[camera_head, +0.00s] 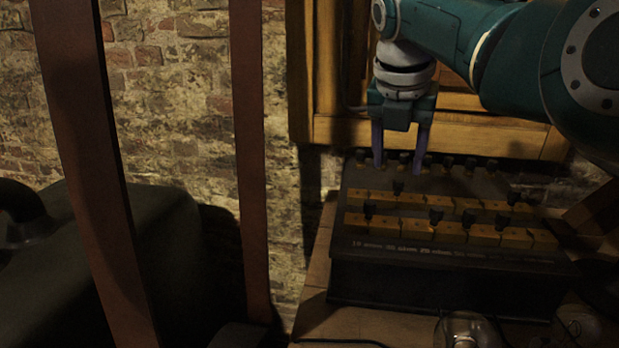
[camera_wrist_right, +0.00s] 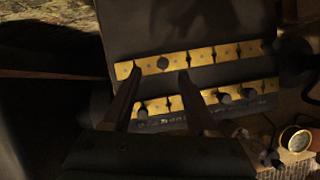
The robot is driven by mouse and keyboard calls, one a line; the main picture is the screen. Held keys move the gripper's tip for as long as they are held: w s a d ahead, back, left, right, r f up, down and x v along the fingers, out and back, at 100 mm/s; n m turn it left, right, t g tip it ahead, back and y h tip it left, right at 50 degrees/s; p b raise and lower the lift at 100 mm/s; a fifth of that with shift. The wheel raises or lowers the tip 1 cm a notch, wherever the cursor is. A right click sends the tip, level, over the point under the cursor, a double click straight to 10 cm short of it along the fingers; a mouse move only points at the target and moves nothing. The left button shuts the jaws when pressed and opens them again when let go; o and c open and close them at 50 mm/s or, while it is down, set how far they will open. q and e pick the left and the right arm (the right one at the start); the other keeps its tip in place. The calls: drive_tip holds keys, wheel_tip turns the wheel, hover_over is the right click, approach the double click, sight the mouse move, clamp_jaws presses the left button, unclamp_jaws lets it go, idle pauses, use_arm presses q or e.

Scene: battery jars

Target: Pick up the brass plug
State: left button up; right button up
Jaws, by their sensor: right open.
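A dark box (camera_head: 400,275) carries two rows of brass blocks, the rear row (camera_head: 430,201) and the front row (camera_head: 400,224). Which one is the brass plug, I cannot tell. My right gripper (camera_head: 399,169) is open and empty, pointing down over the back part of the box. My left gripper is not in view.
More dark knobs (camera_head: 470,163) line the back of the box. A wooden panelled door (camera_head: 440,135) stands behind it. Clear glass objects (camera_head: 466,331) stand in front. A round brass-rimmed dial (camera_wrist_right: 295,139) shows at the right of the wrist view.

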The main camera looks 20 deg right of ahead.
sight(399, 181)
drive_tip(key=b+x, duration=0.3)
drive_tip(key=x, duration=0.1)
drive_tip(key=shift+d+f, duration=0.3)
drive_tip(key=shift+f, duration=0.05)
drive_tip(key=c, duration=0.9)
clamp_jaws()
